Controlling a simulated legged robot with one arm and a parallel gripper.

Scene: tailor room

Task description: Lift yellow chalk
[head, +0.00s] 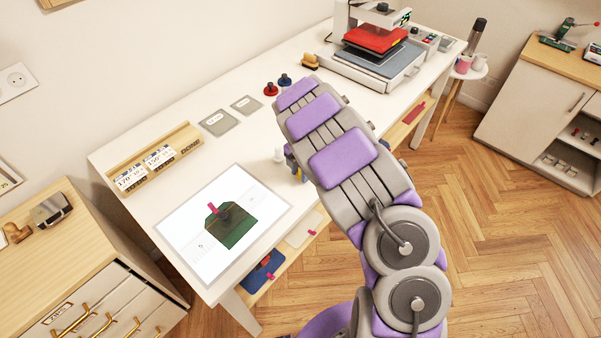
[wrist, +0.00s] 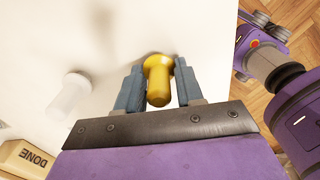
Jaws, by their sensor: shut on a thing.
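The yellow chalk (wrist: 158,80) is a short yellow piece with a wider round end, seen in the wrist view between my gripper's two blue-grey fingers. My gripper (wrist: 158,88) is shut on it. In the head view my gripper (head: 296,164) is over the white table, mostly hidden behind my arm. I cannot tell whether the chalk touches the table. A similar white piece (wrist: 70,95) stands on the table to the left of my gripper; it also shows in the head view (head: 279,155).
The white table (head: 165,200) holds a lit panel with a green piece (head: 235,232), a wooden tray marked DONE (head: 185,148), grey cards (head: 218,122), red and dark blue knobbed items (head: 270,89) and a heat press (head: 375,60). A shelf below holds a blue item (head: 262,270).

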